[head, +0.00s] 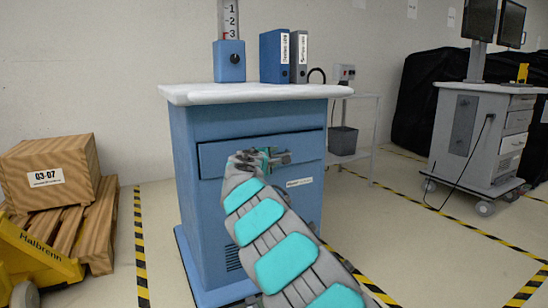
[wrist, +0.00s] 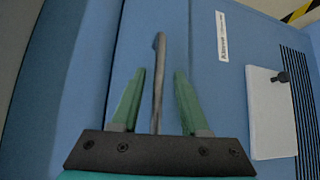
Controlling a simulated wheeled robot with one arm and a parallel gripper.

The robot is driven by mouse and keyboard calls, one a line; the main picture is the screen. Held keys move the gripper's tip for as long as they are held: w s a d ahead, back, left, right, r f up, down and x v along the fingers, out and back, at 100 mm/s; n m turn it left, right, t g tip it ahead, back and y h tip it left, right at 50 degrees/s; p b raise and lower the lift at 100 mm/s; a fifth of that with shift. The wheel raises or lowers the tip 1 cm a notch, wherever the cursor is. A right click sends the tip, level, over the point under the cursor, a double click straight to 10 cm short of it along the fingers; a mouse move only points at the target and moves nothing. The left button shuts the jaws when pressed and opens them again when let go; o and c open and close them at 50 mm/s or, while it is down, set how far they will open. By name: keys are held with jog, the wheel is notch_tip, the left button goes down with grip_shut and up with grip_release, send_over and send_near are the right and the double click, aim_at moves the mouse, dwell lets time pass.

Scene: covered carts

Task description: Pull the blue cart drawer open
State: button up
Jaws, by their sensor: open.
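The blue cart (head: 186,200) with a white top stands ahead in the head view. In the wrist view the drawer face (wrist: 150,45) shows with a thin grey bar handle (wrist: 159,80). The two green fingers of my gripper (wrist: 158,95) are open, one on each side of the handle. I see a gap between the handle and each finger.
Blue and grey binders (head: 274,56) and a blue device (head: 229,60) stand on the cart top. A crate (head: 50,175) on a pallet is at left. A grey cart (head: 470,135) stands at right.

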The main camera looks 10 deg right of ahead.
jog(key=shift+w+d, duration=0.1)
grip_shut()
dwell(0.4)
dwell(1.1)
